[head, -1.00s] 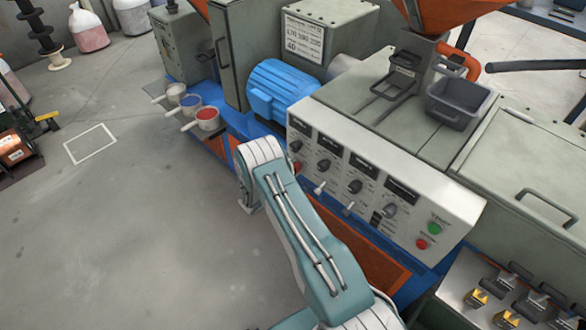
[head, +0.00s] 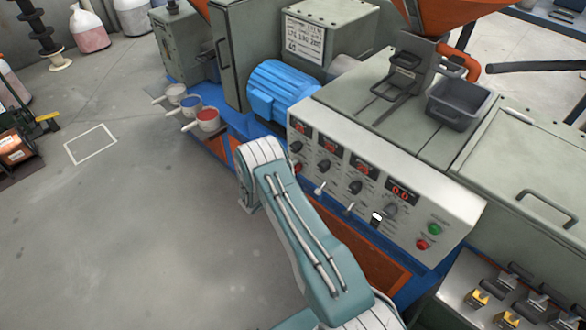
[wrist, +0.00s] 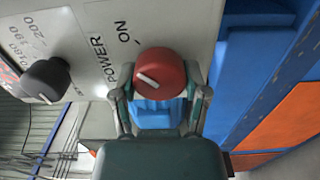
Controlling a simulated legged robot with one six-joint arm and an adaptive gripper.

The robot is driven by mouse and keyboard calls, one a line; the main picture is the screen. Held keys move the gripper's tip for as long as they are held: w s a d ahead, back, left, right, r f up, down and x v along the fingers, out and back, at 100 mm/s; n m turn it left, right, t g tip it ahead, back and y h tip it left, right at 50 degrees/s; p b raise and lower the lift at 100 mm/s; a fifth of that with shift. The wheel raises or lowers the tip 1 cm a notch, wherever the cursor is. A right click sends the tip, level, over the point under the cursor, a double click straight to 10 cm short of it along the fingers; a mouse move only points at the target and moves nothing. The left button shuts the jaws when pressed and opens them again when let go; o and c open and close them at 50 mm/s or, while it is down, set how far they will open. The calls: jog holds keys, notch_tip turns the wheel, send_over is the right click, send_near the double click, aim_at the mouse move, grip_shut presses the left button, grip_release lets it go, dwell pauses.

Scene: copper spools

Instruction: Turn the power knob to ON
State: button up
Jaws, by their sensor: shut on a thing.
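The red power knob (wrist: 160,72) is in the middle of the wrist view, on the pale panel beside the printed words POWER and ON. Its white mark shows as a slanted line on its face. My gripper (wrist: 160,93) is shut on the knob, with a finger at each side. In the head view a bit of the red knob (head: 297,168) shows at the panel's left end. The control panel (head: 455,205) has lit red digits on its displays (head: 401,193). My gripper is hidden by my arm in the head view.
A dark knob (wrist: 46,80) sits close to the power knob. Green (head: 435,229) and red (head: 422,244) buttons are at the panel's right end. Paint-like cups (head: 207,120) stand on the blue base at left.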

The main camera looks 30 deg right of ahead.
jog(key=shift+s+d+f, duration=0.1)
jog(key=shift+d+f, duration=0.05)
jog(key=o, duration=1.1)
jog(key=shift+d, duration=0.1)
jog(key=shift+o, duration=0.2)
jog(key=v, duration=1.2)
